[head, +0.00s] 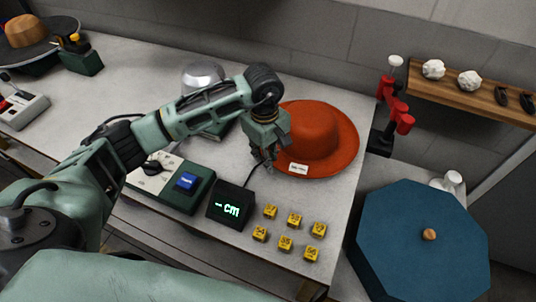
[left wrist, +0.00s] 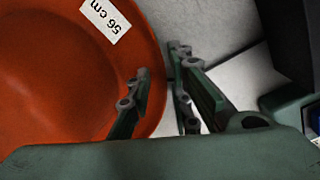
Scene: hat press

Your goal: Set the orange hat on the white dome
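The orange hat (head: 325,140) lies on the table near its right edge, crown up, with a white tag on its brim. In the left wrist view the hat (left wrist: 60,90) fills the left side, and its tag (left wrist: 103,18) reads 56 cm. My left gripper (head: 267,160) is at the hat's left brim edge. Its fingers (left wrist: 160,85) are apart, one over the brim and one beyond its edge; I cannot tell whether they touch it. The pale, shiny dome (head: 203,76) stands behind my left forearm, which hides its lower part. My right gripper is not in view.
A display reading "- cm" (head: 231,205), a control box with a blue button (head: 187,181) and several yellow cubes (head: 293,220) occupy the table's front. A red clamp-like stand (head: 397,110) and a blue octagonal box (head: 420,235) are at right. Another hat (head: 25,35) is at far left.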

